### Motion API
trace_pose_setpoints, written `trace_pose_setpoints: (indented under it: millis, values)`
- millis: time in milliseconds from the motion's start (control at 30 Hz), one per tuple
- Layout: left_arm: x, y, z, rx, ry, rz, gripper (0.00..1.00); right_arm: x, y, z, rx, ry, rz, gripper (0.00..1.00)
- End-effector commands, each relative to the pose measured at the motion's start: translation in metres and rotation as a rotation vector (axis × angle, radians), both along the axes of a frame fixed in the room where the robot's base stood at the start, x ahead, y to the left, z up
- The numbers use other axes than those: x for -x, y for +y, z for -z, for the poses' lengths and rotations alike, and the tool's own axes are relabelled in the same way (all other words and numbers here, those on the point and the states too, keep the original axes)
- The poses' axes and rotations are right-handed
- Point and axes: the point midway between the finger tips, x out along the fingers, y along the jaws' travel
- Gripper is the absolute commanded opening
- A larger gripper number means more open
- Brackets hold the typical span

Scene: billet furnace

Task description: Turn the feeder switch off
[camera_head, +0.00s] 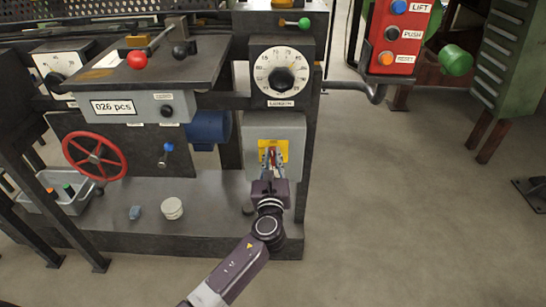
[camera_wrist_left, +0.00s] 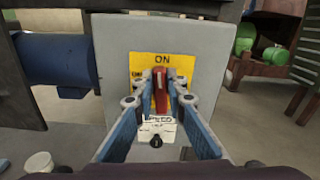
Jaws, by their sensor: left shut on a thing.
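The feeder switch is a red handle (camera_wrist_left: 160,84) on a yellow plate (camera_wrist_left: 148,66) marked ON at its top, fixed to a grey box (camera_wrist_left: 112,45). The handle points up towards ON in the left wrist view. My left gripper (camera_wrist_left: 160,98) is shut on the red handle, with a blue-sided finger on each side of it. In the head view my left gripper (camera_head: 271,163) reaches the grey box (camera_head: 290,128) from below and covers much of the yellow plate (camera_head: 264,146). A white label sits below the handle. My right gripper is not in view.
A dial (camera_head: 281,74) is above the switch box. A blue cylinder (camera_head: 208,130) is left of it, and a red handwheel (camera_head: 95,156) farther left. A white round piece (camera_head: 172,208) lies on the dark base plate (camera_head: 200,232). Open floor (camera_head: 420,200) is at the right.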

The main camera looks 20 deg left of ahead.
Motion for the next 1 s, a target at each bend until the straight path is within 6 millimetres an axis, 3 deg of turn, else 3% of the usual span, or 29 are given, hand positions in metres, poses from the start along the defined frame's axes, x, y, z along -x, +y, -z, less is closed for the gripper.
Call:
trace_pose_setpoints:
  millis: [467, 1000]
  values:
    - [0.002, 0.006, 0.006, 0.412, -0.117, -0.001, 0.00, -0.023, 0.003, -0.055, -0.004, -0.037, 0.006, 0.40]
    - [0.004, 0.012, 0.013, 0.906, -0.258, -0.001, 0.00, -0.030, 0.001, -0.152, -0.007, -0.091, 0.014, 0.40]
